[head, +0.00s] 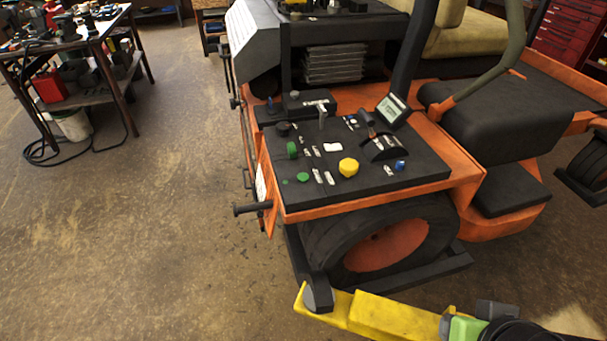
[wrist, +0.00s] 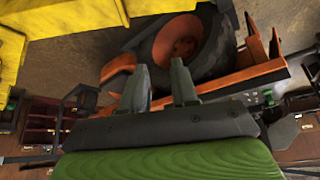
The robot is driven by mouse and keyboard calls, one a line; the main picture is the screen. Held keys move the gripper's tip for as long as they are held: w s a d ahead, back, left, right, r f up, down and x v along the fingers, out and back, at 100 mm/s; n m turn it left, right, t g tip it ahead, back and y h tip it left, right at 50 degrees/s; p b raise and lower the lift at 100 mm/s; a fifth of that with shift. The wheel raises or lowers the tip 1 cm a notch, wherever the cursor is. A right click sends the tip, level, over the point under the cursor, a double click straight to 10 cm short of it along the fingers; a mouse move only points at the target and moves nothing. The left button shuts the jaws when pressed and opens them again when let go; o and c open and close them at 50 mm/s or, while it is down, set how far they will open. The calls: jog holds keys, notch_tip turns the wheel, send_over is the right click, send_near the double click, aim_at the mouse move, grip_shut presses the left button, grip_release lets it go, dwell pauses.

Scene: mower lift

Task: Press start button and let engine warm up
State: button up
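The mower's black control panel (head: 420,170) is in the middle of the head view, on top of the orange body. It bears a small flat green button (head: 285,182), a low green knob (head: 303,177), a taller green knob (head: 292,150), a yellow knob (head: 348,167) and a blue knob (head: 400,166). No label is legible, so I cannot tell which one is the start button. My gripper (wrist: 160,70) shows in the wrist view with its two grey fingers apart and nothing between them. It is away from the panel, touching no control.
A small display (head: 393,109) and a black lever stand at the panel's back. A yellow lift arm (head: 375,315) lies low in front of the mower wheel (head: 385,245). A workbench (head: 75,40) stands at the far left. The floor left of the mower is free.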

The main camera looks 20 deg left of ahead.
grip_shut()
dwell(1.2)
